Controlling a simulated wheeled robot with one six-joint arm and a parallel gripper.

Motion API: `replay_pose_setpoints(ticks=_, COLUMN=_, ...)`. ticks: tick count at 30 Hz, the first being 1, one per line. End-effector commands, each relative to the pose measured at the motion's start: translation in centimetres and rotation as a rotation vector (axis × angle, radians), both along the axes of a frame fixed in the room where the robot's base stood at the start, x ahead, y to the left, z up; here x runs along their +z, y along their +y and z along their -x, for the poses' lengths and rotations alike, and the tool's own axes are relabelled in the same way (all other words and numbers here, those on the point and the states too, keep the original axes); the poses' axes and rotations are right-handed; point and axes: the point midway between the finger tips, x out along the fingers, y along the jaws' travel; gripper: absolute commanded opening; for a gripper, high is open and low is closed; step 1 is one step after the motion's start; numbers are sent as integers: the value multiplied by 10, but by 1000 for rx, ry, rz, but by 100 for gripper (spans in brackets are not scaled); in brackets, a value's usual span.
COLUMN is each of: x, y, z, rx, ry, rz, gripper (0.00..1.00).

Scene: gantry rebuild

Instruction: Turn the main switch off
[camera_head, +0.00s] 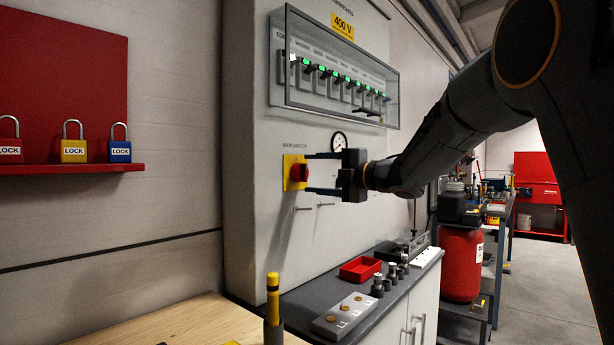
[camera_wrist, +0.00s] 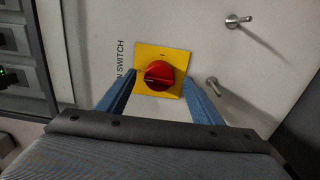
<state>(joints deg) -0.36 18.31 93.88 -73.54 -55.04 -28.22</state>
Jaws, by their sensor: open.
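The main switch is a red rotary knob (camera_head: 299,173) on a yellow square plate (camera_head: 289,182), mounted on the grey cabinet front. In the wrist view the red knob (camera_wrist: 159,75) sits centred on its yellow plate (camera_wrist: 174,54), between and just beyond my fingertips. My gripper (camera_head: 312,173) is open, with one finger above and one below the knob's level in the head view. The fingers also show in the wrist view (camera_wrist: 161,92), one on each side of the plate. I cannot tell whether either finger touches the knob.
A clear-covered breaker row (camera_head: 340,80) with green lights is above the switch. A gauge (camera_head: 339,141) and small metal handles (camera_wrist: 236,21) are nearby. Below, a counter holds a red tray (camera_head: 360,270) and a grey block (camera_head: 343,316). Padlocks (camera_head: 74,145) stand on a red shelf at left.

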Motion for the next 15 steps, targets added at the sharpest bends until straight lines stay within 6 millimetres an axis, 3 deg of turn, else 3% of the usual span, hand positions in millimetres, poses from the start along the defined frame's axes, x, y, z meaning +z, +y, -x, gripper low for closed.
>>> replay_pose_setpoints(ticks=6, x=0, y=-29, z=20, rx=-3, ry=0, rz=0, gripper=60)
replay_pose_setpoints(ticks=15, x=-1, y=-40, z=30, rx=-1, ry=1, rz=1, gripper=60)
